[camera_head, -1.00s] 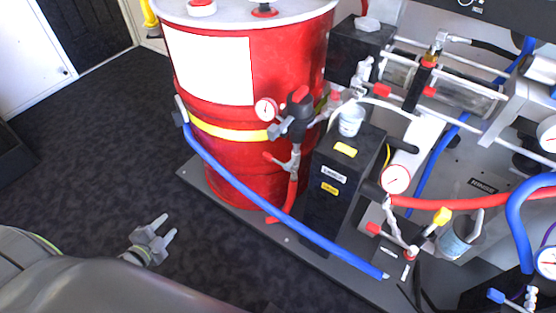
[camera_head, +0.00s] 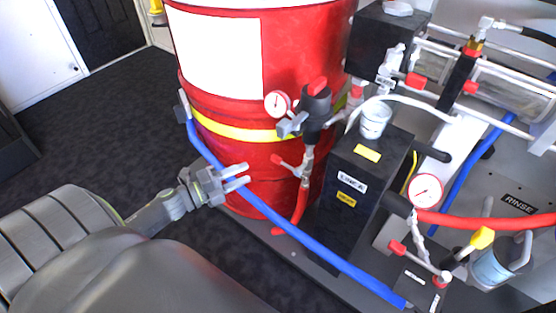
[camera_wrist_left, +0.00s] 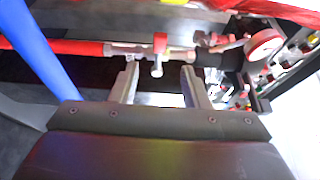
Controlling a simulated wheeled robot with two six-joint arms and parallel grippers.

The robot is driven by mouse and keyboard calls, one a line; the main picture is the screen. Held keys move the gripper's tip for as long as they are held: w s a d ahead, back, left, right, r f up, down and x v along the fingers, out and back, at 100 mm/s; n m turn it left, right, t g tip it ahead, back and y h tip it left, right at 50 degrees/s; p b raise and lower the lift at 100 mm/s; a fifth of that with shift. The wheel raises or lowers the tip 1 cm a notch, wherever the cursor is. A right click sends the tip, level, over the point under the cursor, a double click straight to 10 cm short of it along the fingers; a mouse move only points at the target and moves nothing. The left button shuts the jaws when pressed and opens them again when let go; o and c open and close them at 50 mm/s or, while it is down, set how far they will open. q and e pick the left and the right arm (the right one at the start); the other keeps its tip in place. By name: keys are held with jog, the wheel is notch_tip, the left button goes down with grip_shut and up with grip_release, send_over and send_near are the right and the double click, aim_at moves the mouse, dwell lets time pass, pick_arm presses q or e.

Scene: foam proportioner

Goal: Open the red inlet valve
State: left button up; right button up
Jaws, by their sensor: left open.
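The red inlet valve (camera_head: 279,160) is a small red lever on a metal fitting, below a black pump body in front of the red drum. A red hose runs down from this fitting. My left gripper (camera_head: 246,176) is open and empty, to the left of the lever and a little lower, in front of the drum and near the blue hose. In the left wrist view, the red lever (camera_wrist_left: 159,43) shows ahead of and between the open fingers (camera_wrist_left: 160,72), apart from them as far as I can tell. My right gripper is not in view.
The red drum (camera_head: 240,165) stands behind my gripper. A blue hose (camera_head: 290,236) slants across below it. A pressure gauge (camera_head: 277,103) sits above the valve, and a black box (camera_head: 352,185) stands to its right. Dark floor on the left is free.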

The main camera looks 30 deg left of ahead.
aim_at(274, 161)
pick_arm(q)
jog(key=x, duration=1.1)
jog(key=shift+w+d, duration=0.15)
jog(key=shift+w, duration=0.2)
jog(key=shift+c, duration=0.3)
grip_shut()
